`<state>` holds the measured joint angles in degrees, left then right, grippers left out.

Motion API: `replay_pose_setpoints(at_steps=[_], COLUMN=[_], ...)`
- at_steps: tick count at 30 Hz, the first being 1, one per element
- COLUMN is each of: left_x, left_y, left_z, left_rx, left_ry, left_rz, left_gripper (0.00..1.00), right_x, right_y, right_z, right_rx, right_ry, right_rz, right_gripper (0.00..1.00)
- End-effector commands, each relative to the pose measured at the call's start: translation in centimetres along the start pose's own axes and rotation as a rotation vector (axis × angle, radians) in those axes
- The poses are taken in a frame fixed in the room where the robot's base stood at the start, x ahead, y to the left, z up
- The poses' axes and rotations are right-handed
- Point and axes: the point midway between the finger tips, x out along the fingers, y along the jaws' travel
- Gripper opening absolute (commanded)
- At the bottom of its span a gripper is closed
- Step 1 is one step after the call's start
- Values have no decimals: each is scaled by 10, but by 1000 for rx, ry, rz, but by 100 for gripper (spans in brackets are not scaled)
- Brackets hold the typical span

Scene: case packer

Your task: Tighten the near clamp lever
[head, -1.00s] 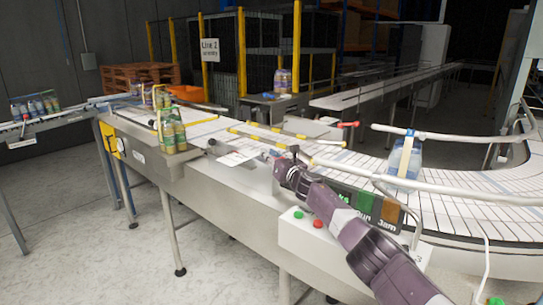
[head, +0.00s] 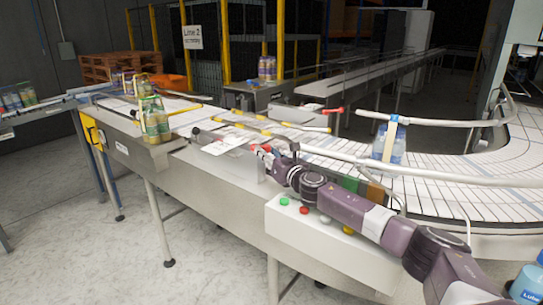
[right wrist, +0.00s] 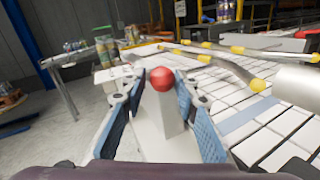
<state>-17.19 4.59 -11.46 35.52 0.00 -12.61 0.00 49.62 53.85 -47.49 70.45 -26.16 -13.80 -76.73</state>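The near clamp lever shows its red ball knob (right wrist: 162,78) in the right wrist view, on a pale grey stem between the fingers. In the head view the knob (head: 267,148) is small and partly covered by my gripper, at the conveyor's near edge. My right gripper (right wrist: 160,92) is open, with its two blue-padded fingers spread on either side of the lever and gaps showing beside the stem. It also shows in the head view (head: 266,158), reaching in from the right. The far clamp lever (head: 334,110) has a red handle across the belt. My left gripper is out of view.
Guide rails with yellow ends (head: 248,127) run just past the lever. Bottles (head: 155,120) stand on the near side to the left. A bottle pack (head: 389,143) stands on the belt at right. A button box (head: 310,218) sits below my arm.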

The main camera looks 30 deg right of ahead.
Motion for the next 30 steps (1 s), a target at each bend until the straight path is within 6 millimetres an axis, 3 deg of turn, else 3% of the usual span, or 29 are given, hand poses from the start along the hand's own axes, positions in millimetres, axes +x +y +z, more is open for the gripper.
replay_pose_setpoints(at_steps=[9,20,28,30], left_x=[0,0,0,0], left_y=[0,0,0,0], left_z=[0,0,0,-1], left_rx=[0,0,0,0], left_ry=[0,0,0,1], left_rz=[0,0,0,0], left_gripper=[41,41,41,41], right_x=[-32,-36,-36,-37], right_y=[2,2,6,9], right_z=[2,3,3,3], right_rx=[-1,0,14,26], right_ry=[-2,-3,-6,-8], right_rz=[3,3,4,5], right_gripper=[28,28,0,0])
